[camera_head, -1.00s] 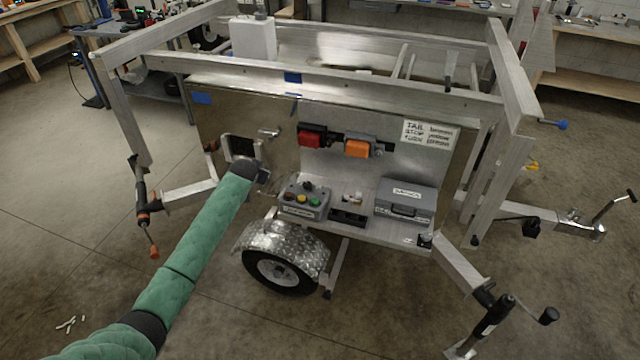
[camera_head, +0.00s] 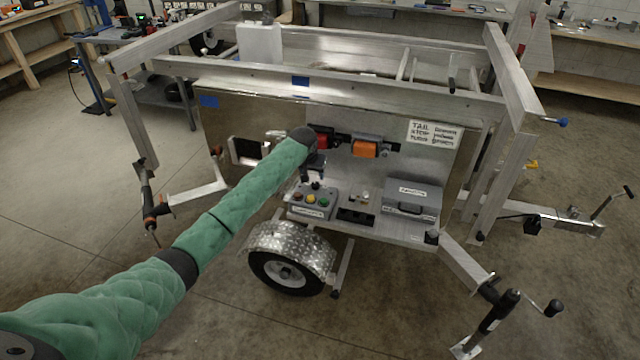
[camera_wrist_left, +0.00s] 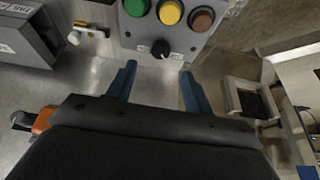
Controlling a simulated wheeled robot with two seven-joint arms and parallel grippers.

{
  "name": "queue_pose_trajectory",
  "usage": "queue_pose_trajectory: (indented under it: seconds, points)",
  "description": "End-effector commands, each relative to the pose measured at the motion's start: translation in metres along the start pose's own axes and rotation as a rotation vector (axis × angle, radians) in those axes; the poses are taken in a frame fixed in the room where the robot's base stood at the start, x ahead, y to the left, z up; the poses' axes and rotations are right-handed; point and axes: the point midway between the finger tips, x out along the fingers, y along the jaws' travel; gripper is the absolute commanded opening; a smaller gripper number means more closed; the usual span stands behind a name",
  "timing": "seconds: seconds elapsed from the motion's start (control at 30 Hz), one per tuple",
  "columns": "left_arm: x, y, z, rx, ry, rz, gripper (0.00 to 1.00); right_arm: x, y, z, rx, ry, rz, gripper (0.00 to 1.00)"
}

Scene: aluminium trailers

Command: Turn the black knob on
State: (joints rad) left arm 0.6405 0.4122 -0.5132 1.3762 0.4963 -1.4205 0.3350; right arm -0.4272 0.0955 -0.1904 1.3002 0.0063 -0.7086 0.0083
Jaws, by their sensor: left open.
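The black knob (camera_wrist_left: 160,48) sits on a grey control box (camera_wrist_left: 128,32), beside a row of green (camera_wrist_left: 137,6), yellow (camera_wrist_left: 170,11) and brownish-red (camera_wrist_left: 201,19) buttons. In the head view the control box (camera_head: 312,205) stands on the trailer's shelf. My left gripper (camera_wrist_left: 157,86) is open and empty, its two blue fingers apart. In the wrist view the knob shows beyond the fingertips, roughly in line with the gap between them, and not touched. In the head view the left gripper (camera_head: 313,168) is above the far side of the box, its fingers hard to make out. My right gripper is not in view.
A grey case (camera_head: 411,198) lies on the shelf to the right, with small black and white parts between it and the box. Red and orange lamps (camera_head: 365,149) are mounted on the panel behind. A wheel with a metal fender (camera_head: 290,245) is below.

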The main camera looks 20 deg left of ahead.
Motion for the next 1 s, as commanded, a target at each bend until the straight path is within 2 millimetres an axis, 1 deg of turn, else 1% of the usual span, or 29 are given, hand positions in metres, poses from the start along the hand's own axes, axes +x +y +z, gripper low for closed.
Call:
queue_pose_trajectory:
  seconds: [0.03, 0.1, 0.13, 0.17, 0.2, 0.3, 0.5, 0.6, 0.77, 1.0]
  points:
    - [0.001, 0.000, 0.000, -0.007, 0.000, 0.000, 0.52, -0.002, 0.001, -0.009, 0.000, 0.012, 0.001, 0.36]
    - [0.006, 0.000, -0.001, -0.010, 0.000, 0.000, 0.52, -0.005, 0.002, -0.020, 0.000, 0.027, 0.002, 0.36]
    - [0.009, 0.000, -0.001, -0.010, 0.001, 0.000, 0.52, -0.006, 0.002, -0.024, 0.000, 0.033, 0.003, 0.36]
    - [0.012, 0.000, -0.001, -0.010, 0.000, 0.000, 0.52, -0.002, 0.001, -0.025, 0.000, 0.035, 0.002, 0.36]
    - [0.017, 0.000, -0.001, -0.010, 0.000, 0.000, 0.52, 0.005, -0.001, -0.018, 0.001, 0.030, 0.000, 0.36]
    - [0.031, 0.000, -0.001, -0.011, 0.000, 0.000, 0.52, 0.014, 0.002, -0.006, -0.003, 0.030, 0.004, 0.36]
    - [0.060, 0.000, -0.001, -0.009, 0.002, 0.000, 0.52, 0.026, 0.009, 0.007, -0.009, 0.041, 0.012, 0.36]
    - [0.069, 0.000, -0.002, -0.009, 0.003, 0.000, 0.52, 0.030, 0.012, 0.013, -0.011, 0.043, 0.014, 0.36]
    - [0.076, -0.001, -0.001, -0.009, 0.003, 0.000, 0.52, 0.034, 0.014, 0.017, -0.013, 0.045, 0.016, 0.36]
    - [0.078, 0.000, -0.001, -0.009, 0.004, 0.000, 0.52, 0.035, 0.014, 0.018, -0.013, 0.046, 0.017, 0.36]
